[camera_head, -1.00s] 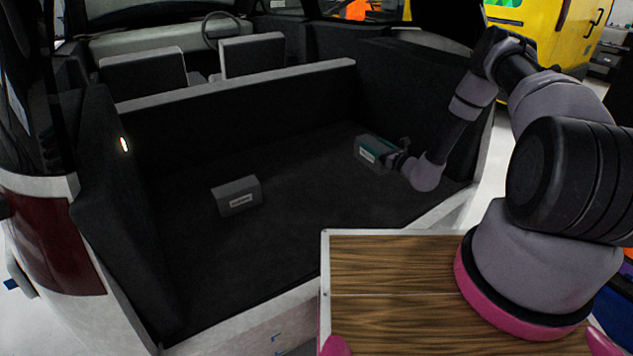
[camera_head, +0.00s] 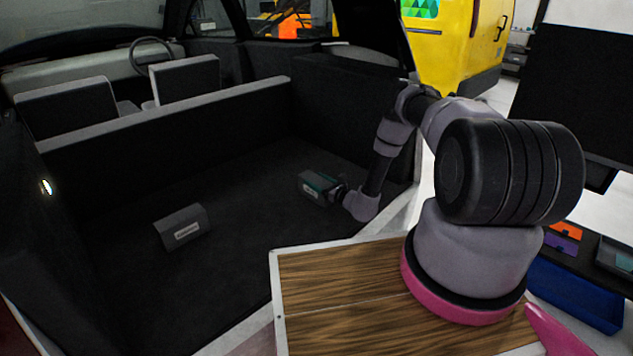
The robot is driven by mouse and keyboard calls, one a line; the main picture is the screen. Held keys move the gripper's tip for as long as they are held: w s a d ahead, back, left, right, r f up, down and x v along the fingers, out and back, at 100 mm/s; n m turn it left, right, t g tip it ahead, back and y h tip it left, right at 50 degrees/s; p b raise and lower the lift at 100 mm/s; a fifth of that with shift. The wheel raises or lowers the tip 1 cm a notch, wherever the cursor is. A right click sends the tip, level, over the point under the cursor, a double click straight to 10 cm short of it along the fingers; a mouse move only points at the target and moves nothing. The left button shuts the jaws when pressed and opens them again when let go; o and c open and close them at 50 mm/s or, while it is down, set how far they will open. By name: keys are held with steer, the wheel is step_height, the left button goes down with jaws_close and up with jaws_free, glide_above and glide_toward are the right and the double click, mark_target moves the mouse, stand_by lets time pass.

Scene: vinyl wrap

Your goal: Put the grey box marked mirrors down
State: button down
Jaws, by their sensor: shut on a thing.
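My gripper (camera_head: 339,192) is at the right side of the car's open cargo area, at the end of my arm reaching in. It is shut on a grey box (camera_head: 311,192) with a pale label and a teal top. I cannot tell whether this box touches the floor or hangs just above it. A second grey box (camera_head: 182,228) with a pale label sits on the cargo floor to the left, apart from my gripper. Both labels are too small to read, so I cannot tell which box is marked mirrors. The fingertips are partly hidden.
The dark cargo floor (camera_head: 235,268) is clear between and in front of the two boxes. The seat-side partition (camera_head: 170,135) bounds it at the back, the right side wall (camera_head: 345,120) near my arm.

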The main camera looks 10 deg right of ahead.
steer(key=shift+f, duration=0.15)
jaws_free()
